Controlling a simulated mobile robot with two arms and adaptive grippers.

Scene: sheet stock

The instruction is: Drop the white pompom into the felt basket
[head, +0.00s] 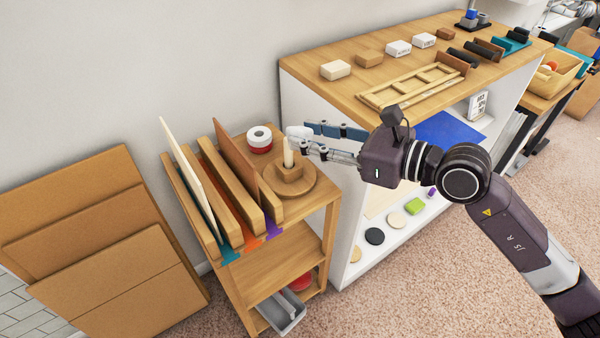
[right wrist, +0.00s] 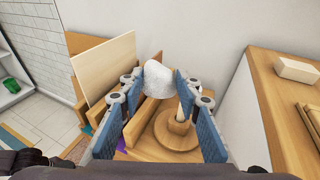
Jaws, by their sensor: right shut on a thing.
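The white pompom (head: 297,131) is at the fingertips of my right gripper (head: 305,139), above the small wooden shelf unit. In the right wrist view the pompom (right wrist: 158,77) is a pale, rounded lump between the fingertips of my right gripper (right wrist: 158,88), which is shut on it. No basket that I can surely call the felt basket shows. A tan, open-topped bin (head: 545,90) stands at the far right of the head view, with an orange ball and other things in it. My left gripper is not in view.
Below the gripper, a round wooden base with a pale upright peg (head: 288,155) stands on the small shelf unit (head: 298,212). Upright boards (head: 238,168) stand left of it. A long wooden-topped cabinet (head: 318,87) lies to the right, holding blocks and a frame.

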